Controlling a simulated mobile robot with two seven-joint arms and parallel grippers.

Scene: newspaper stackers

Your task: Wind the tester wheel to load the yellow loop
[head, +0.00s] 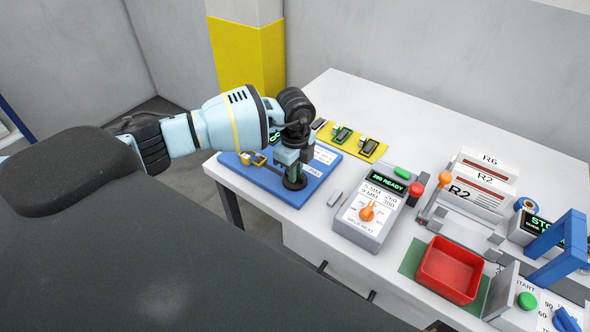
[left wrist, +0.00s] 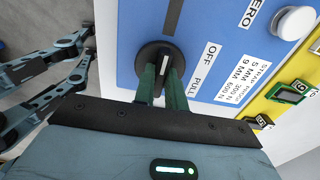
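The tester is a blue plate (head: 270,185) at the table's left end; its blue face with "OFF" and "PULL" labels fills much of the left wrist view (left wrist: 205,40). The black round wheel (left wrist: 142,60) has a pale raised bar across it. My left gripper (head: 290,165) points down at the wheel, and its green fingers (left wrist: 163,75) are on either side of the bar, seemingly closed against it. A small yellow piece (head: 259,159) sits left of the gripper on the plate; whether it is the loop is unclear. The arm partly hides the tester's display. My right gripper is not seen.
A yellow strip (head: 377,153) with several small holders lies behind the plate. To the right are a grey box with an orange knob (head: 367,211), a red bin (head: 451,270), a bracket with "R2" and "R6" bundles (head: 484,180), and a blue handle (head: 562,250). The back table is clear.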

